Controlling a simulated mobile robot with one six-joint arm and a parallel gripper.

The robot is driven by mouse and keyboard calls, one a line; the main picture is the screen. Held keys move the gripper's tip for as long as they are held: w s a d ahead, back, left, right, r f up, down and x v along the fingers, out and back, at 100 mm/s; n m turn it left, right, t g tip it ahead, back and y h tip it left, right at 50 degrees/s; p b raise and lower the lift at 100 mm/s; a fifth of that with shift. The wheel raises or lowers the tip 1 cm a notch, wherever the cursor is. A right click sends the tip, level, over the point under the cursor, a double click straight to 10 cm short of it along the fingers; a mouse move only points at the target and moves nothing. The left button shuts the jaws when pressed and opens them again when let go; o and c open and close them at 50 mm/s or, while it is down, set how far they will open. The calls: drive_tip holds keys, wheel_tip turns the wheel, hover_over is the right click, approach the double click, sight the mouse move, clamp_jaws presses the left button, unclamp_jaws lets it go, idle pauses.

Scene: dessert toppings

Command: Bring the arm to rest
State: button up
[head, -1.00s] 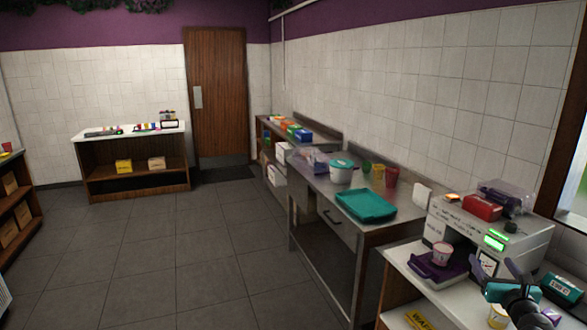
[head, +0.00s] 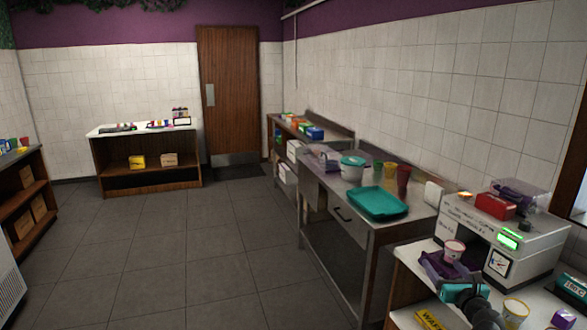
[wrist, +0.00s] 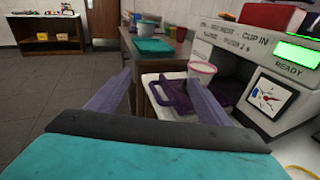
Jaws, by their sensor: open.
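My gripper (head: 460,278) is at the lower right of the head view, over the front of the white counter. In the wrist view its two purple fingers (wrist: 155,97) stand wide apart with nothing held between them. A pink and white cup (head: 453,250) stands on a purple tray-like piece (head: 432,267) at the front of the white machine. The wrist view shows the cup (wrist: 201,72) and the purple piece (wrist: 170,92) beyond the fingers, toward the right one. My gripper partly hides the purple piece in the head view.
The white machine (head: 525,245) has a lit green display and a red box (head: 496,206) on top. A steel table (head: 345,215) with a teal tray (head: 377,203) stands farther back. Another cup (head: 515,310) is on the counter, right of my arm. The tiled floor is open at left.

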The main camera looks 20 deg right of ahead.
drive_tip(key=w+a+f+y+b, duration=0.2)
drive_tip(key=w+a+f, duration=0.5)
drive_tip(key=a+f, duration=0.3)
drive_tip(key=w+a+f+y+b, duration=0.1)
drive_tip(key=w+a+f+y, duration=0.1)
drive_tip(key=w+a+f, duration=0.75)
drive_tip(key=s+a+f+m+g+b, duration=0.35)
drive_tip(key=a+f+m, duration=0.45)
drive_tip(key=a+f, duration=0.95)
drive_tip(key=s+a+f+m+g+b, duration=0.1)
drive_tip(key=s+a+f+m+g, duration=0.35)
drive_tip(key=s+f, duration=0.5)
drive_tip(key=s+a+f+m+g, duration=0.4)
drive_tip(key=s+a+f+m, duration=0.15)
drive_tip(key=s+f, duration=0.35)
drive_tip(key=s+a+f+m+g+y, duration=0.1)
drive_tip(key=s+a+m+g, duration=0.2)
drive_tip(key=s+m, duration=0.3)
drive_tip(key=s+a+m+g+y, duration=0.1)
drive_tip(key=s+a+m+g, duration=0.2)
drive_tip(key=s, duration=1.1)
drive_tip(key=m+g, duration=0.3)
drive_tip(key=m, duration=0.1)
drive_tip(key=shift+f, duration=0.35)
